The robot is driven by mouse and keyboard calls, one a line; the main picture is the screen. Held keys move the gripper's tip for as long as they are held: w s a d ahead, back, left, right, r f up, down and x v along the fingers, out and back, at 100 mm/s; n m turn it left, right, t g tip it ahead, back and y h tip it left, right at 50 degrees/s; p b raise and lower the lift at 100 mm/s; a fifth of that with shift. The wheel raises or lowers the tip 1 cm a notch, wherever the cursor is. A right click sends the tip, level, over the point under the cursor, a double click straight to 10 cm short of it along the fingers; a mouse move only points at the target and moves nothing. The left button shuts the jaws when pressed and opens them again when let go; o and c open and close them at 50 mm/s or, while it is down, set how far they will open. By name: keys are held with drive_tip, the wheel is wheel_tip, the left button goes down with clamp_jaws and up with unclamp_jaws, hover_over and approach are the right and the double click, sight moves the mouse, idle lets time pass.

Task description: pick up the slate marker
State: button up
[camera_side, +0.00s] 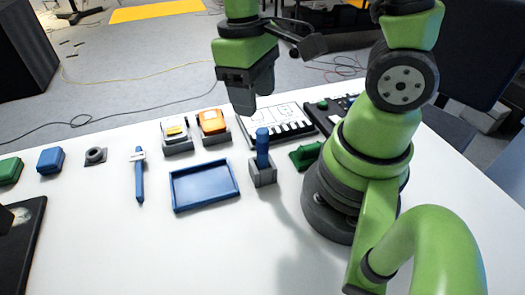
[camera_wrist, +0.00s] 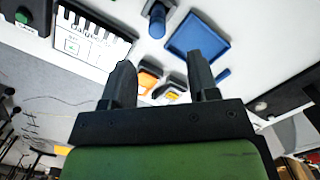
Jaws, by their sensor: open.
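The blue slate marker (camera_side: 262,145) stands upright in a small grey holder (camera_side: 263,175) on the white table, just right of the blue tray. In the wrist view the marker (camera_wrist: 157,18) is near the top edge, beyond my fingertips. My gripper (camera_side: 243,104) is above the table, behind and a little left of the marker and apart from it. In the wrist view the two dark fingers of my gripper (camera_wrist: 160,68) are spread with nothing between them touching them.
A blue tray (camera_side: 176,197) lies left of the holder. An orange block (camera_side: 212,121), a white-and-yellow block (camera_side: 175,130) and a slate board (camera_side: 283,119) lie behind. A green piece (camera_side: 305,155) sits right of the holder. A thin blue tool (camera_side: 139,180) lies further left. The table's front is clear.

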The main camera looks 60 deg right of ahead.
sight(263, 143)
drive_tip(key=shift+s+d+f, duration=0.1)
drive_tip(key=shift+s+f, duration=0.15)
drive_tip(key=shift+f, duration=1.5)
drive_tip(key=shift+s+f, duration=0.2)
drive_tip(key=shift+f, duration=1.6)
drive_tip(key=shift+s+d+f, duration=0.1)
drive_tip(key=shift+s+f, duration=0.15)
drive_tip(key=shift+f, duration=1.5)
clamp_jaws()
